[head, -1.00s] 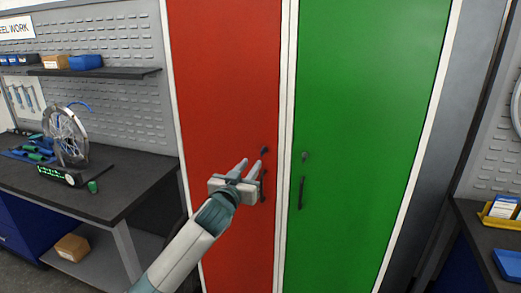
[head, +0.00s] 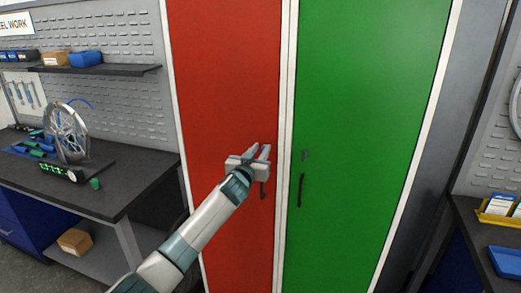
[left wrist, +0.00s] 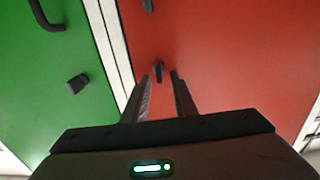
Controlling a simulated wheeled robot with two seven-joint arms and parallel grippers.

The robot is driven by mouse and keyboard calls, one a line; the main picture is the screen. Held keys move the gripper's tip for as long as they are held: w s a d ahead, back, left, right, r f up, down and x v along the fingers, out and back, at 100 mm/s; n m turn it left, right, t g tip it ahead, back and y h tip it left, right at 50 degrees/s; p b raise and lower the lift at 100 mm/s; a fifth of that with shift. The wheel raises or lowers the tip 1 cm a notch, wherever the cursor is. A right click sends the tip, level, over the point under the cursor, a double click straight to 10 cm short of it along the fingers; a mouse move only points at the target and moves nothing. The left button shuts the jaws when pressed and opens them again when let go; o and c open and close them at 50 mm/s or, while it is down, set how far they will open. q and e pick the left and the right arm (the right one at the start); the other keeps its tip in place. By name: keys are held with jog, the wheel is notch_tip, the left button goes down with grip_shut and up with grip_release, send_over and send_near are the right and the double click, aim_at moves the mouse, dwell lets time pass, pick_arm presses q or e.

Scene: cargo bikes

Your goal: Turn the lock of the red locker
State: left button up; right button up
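The red locker door (head: 225,80) stands shut in the middle of the head view. In the head view the lock is mostly hidden by the fingers. My left gripper (head: 259,150) is open at the door, level with the lock; it also shows in the left wrist view (left wrist: 162,76). The red door's dark handle (head: 263,190) hangs just below the gripper. My right gripper is not in view.
A green locker door (head: 365,100) adjoins on the right, with its own lock (head: 305,155) and handle (head: 300,190). A dark workbench (head: 130,185) with a wheel (head: 68,135) stands at the left. Another bench with a blue tray (head: 508,262) is at the right.

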pick_arm(q)
jog(key=shift+w, duration=0.1)
grip_shut()
jog(key=shift+d+m, duration=0.1)
jog(key=shift+m, duration=0.4)
jog(key=m, duration=0.2)
jog(key=shift+d+m, duration=0.15)
jog(key=shift+m, duration=0.15)
jog(key=m, duration=0.9)
jog(key=f+m, duration=0.1)
jog(key=m, duration=0.4)
jog(key=shift+s+d+f+p, duration=0.1)
jog(key=shift+s+d+p, duration=0.1)
jog(key=shift+d+p, duration=0.2)
jog(key=shift+m, duration=0.3)
